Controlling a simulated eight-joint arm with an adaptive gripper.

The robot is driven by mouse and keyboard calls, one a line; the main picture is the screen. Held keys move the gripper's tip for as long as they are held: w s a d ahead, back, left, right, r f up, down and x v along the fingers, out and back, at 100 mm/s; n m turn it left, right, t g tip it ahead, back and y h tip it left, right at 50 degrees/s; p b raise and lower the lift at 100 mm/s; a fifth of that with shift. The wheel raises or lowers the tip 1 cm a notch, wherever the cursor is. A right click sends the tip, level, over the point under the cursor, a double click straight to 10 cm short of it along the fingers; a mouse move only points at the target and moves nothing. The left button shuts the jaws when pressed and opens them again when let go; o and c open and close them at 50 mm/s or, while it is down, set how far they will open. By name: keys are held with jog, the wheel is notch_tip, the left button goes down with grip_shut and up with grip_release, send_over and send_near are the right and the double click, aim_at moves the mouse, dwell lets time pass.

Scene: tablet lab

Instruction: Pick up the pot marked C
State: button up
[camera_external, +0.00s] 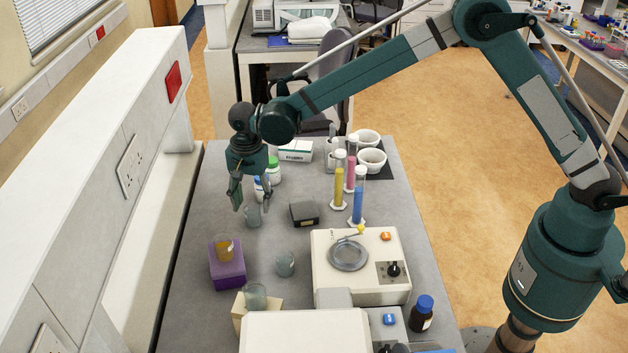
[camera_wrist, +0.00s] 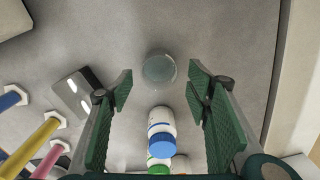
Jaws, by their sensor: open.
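No letter C is legible on any pot. A white pot with a blue lid (camera_wrist: 161,132) stands low between my fingers in the wrist view; in the external view it shows partly behind my gripper (camera_external: 259,188). A white pot with a green lid (camera_external: 274,170) stands just behind it; its lid shows at the bottom of the wrist view (camera_wrist: 159,169). My gripper (camera_external: 252,199) is open, pointing down above the bench, with nothing held. In the wrist view its fingers (camera_wrist: 162,85) are spread wide. A small clear glass (camera_wrist: 159,68) stands just beyond the fingertips.
A dark box (camera_external: 304,213) and coloured cylinders (camera_external: 357,196) stand to the right. A purple block (camera_external: 228,269) bears a glass of orange liquid (camera_external: 224,246). Another glass (camera_external: 285,264) and a white stirrer-like device (camera_external: 333,284) stand nearer. The wall ledge (camera_external: 150,220) runs along the left.

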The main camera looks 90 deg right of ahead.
aim_at(253, 215)
jog(key=shift+a+f, duration=0.15)
jog(key=shift+f, duration=1.15)
jog(key=shift+a+f, duration=0.1)
jog(key=shift+f, duration=1.2)
jog(key=c, duration=1)
